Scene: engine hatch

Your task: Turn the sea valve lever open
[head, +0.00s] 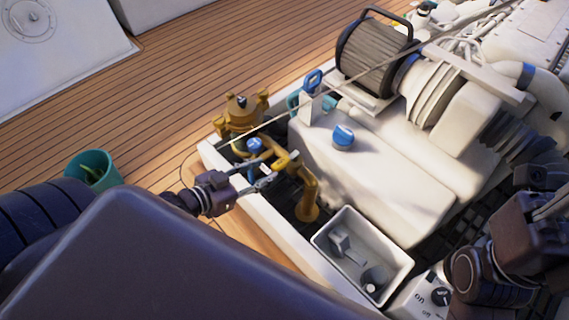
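The sea valve looks like the brass-yellow fitting in the engine hatch, with a blue handle (255,145) and a curved yellow pipe (307,192) beside it. Which piece is the lever is hard to tell at this size. My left gripper (269,171) reaches in from the left over the hatch's white edge. Its two fingers are spread apart, with their tips close to the yellow part (284,160) just right of the blue handle. I cannot tell whether they touch it. My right arm shows at the lower right; its fingertips are not clearly visible.
A brass strainer (240,112) stands behind the valve. The white engine cover (370,175) with a blue cap (343,136) lies to the right. A white open box (325,238) and a switch panel (425,298) are in front. A green bucket (92,168) stands on the deck at left.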

